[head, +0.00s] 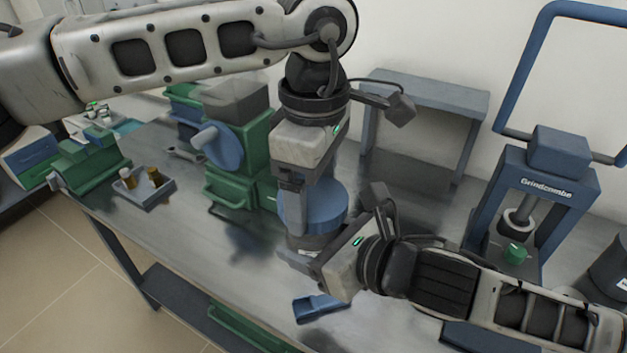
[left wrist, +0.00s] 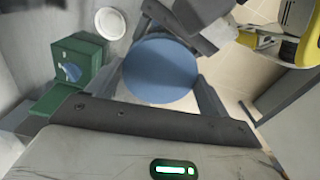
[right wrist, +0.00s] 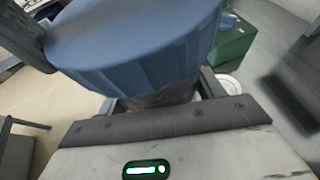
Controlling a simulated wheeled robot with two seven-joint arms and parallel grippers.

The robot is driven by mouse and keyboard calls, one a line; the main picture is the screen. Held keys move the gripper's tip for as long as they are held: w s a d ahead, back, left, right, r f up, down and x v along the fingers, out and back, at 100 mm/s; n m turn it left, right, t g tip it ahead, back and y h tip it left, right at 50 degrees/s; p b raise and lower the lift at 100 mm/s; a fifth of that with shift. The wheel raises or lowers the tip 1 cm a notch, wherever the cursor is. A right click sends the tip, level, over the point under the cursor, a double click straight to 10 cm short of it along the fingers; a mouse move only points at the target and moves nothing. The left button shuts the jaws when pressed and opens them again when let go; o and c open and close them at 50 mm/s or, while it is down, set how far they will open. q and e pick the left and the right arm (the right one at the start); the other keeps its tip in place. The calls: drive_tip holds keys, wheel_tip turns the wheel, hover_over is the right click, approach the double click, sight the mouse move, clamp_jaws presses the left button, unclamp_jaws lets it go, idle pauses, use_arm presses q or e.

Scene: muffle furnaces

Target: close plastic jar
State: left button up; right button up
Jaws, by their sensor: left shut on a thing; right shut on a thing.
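The plastic jar has a wide round blue lid (head: 312,207) above a pale, mostly hidden body (head: 303,242). My left gripper (head: 308,190) points down from above and is shut on the lid's rim; in the left wrist view the lid (left wrist: 160,70) fills the space between the fingers. My right gripper (head: 302,260) comes from the lower right and is shut on the body below the lid. In the right wrist view the ribbed lid (right wrist: 135,40) sits over the dark-looking body (right wrist: 165,95). Whether the lid is threaded tight, and whether the jar's base touches the bench, cannot be told.
The metal bench (head: 190,235) has free room left of the jar. A blue scoop-like item (head: 320,307) lies in front. A green machine (head: 240,150) stands behind left, a small tray with bottles (head: 145,190) farther left. A blue press (head: 530,200) and grey stand (head: 425,100) are right and behind.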

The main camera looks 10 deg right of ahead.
use_arm(q)
drive_tip(key=shift+f, duration=0.2)
use_arm(e)
drive_tip(key=shift+r, duration=0.1)
drive_tip(key=c, duration=0.5)
use_arm(q)
drive_tip(key=m, duration=0.7)
drive_tip(key=shift+m, duration=0.3)
drive_tip(key=m, duration=0.6)
drive_tip(key=o, duration=0.9)
drive_tip(key=shift+r, duration=0.1)
